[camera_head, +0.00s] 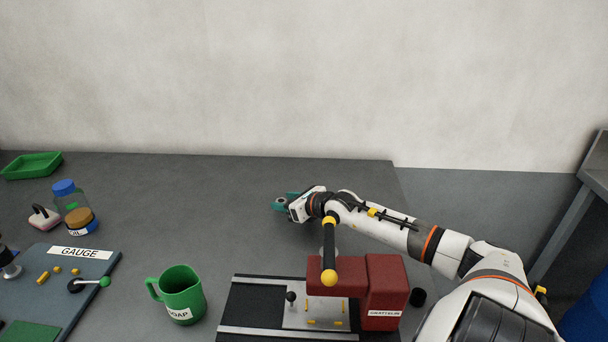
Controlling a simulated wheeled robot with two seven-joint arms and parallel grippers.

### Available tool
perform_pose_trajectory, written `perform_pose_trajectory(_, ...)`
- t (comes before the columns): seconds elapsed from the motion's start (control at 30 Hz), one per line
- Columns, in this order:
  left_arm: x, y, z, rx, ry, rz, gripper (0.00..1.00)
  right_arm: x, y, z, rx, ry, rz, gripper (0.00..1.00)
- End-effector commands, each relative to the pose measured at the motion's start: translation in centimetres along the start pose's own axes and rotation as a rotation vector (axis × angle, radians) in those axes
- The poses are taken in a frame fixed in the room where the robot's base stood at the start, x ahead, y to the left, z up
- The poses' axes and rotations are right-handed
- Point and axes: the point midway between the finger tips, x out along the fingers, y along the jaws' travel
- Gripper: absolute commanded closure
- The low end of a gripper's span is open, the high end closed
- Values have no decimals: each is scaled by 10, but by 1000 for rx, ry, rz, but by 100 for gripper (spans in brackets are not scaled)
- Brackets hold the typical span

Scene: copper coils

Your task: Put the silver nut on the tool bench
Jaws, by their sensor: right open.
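The tool bench appears to be the dark grey worktop (240,185) across the camera_head view. My right gripper (280,201) is open above or at the bench, toward its back and right of the middle. Its teal fingers point left and look small here. I cannot make out a silver nut anywhere; a small thing at the fingers could be hidden or too small to tell.
A red press (385,282) with a yellow-knobbed lever stands below my right arm. A green mug (181,295) stands left of it. The back middle is clear.

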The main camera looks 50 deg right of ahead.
Motion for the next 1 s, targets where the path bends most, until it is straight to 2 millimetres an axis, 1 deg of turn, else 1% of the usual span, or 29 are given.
perform_pose_trajectory(0.7, -15, 0, 2, 2, -1, 0, 66, -93, 0, 0, 2, -2, -1, 52)
perform_pose_trajectory(0.83, -16, 0, 2, 2, -1, 0, 66, -104, 0, 0, 2, -1, -1, 52)
perform_pose_trajectory(1.0, -17, 0, 2, 2, -1, -1, 66, -112, 0, -1, -1, 0, 1, 52)
